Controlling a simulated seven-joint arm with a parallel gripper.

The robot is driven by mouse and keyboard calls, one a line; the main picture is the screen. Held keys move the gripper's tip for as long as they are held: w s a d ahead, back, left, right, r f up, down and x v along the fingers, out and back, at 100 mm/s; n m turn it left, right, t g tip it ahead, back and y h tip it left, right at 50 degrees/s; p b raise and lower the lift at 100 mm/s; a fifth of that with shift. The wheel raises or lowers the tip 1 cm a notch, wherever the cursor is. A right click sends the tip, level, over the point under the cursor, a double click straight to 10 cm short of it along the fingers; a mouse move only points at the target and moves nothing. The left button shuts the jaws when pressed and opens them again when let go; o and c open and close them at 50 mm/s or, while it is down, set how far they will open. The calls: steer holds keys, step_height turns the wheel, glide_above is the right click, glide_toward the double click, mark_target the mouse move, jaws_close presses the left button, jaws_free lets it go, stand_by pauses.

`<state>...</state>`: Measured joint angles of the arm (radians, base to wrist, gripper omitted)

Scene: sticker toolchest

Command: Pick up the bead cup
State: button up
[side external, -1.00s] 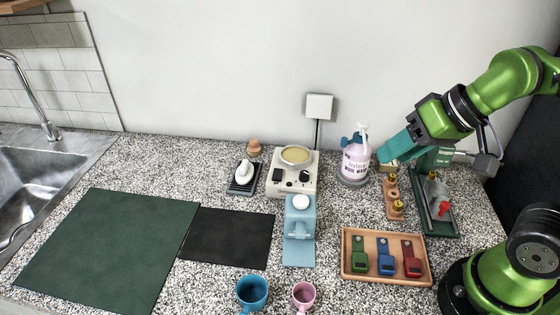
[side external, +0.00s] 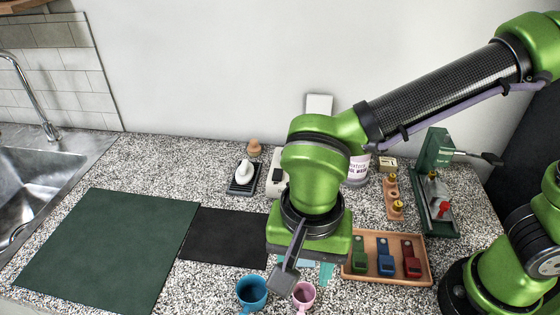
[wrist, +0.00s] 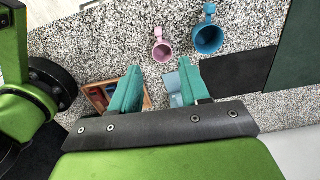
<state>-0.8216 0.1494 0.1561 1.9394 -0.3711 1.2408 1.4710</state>
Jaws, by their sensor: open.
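Two cups stand near the counter's front edge: a blue mug (side external: 251,292) and a smaller pink mug (side external: 304,295). I cannot tell from the pictures which is the bead cup. In the wrist view the pink mug (wrist: 162,50) lies just beyond the gap between my fingertips, and the blue mug (wrist: 208,38) is to its right. My gripper (wrist: 159,70) is open and empty, with two teal fingers apart. In the side view my wrist hangs over the middle of the counter behind the mugs and mostly hides the fingers.
A wooden tray (side external: 346,273) with green, blue and red pieces stands right of my gripper. A black mat (side external: 228,238) and a green mat (side external: 100,245) lie clear to the left. My arm hides most of the light-blue stand (wrist: 173,86) and white appliance (side external: 276,180).

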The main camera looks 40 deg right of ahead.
mark_target(301, 312)
step_height(301, 312, down, 14)
steer(key=shift+d+f, duration=0.1)
steer(key=shift+f, duration=0.05)
jaws_close()
stand_by(0.5)
